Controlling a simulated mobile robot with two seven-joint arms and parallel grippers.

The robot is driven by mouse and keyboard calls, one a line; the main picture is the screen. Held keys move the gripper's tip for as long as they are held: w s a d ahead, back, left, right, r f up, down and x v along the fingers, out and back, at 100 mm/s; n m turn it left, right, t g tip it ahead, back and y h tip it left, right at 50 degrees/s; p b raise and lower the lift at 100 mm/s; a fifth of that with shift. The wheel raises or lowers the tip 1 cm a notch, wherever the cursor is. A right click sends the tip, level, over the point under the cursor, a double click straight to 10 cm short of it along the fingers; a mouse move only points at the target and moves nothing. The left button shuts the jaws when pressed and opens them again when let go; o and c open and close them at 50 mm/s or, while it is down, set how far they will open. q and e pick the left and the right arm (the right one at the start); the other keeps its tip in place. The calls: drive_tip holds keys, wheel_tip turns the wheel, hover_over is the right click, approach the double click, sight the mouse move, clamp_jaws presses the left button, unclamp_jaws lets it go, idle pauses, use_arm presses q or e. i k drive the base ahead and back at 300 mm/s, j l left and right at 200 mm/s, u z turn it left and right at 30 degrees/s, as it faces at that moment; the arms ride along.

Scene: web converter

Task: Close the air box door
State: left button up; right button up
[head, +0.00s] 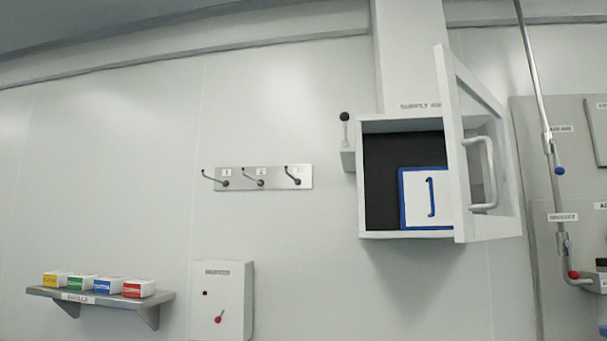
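The air box (373,236) is a white box on the wall, right of centre in the head view, below a white duct and a "SUPPLY AIR" label. Its door (456,150) is a white frame with a clear pane, hinged on the right and standing wide open toward me. A grey bar handle (490,172) is on the door. Inside the box is a dark back and a white panel (418,190) with a blue edge and a blue handle. A black-knobbed lever (345,117) is at the box's left side. Neither of my grippers is in view.
A rail with several hooks (263,178) is left of the box. A white switch box (222,290) is below it. A shelf (125,300) with several coloured boxes is lower left. Pipes (541,90) run right of the door. The wall left of the air box is mostly bare.

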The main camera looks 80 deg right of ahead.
sight(469, 228)
drive_tip(key=k+z, duration=0.15)
drive_tip(key=z, duration=0.2)
drive_tip(key=k+l+z, duration=0.1)
drive_tip(key=z, duration=3.05)
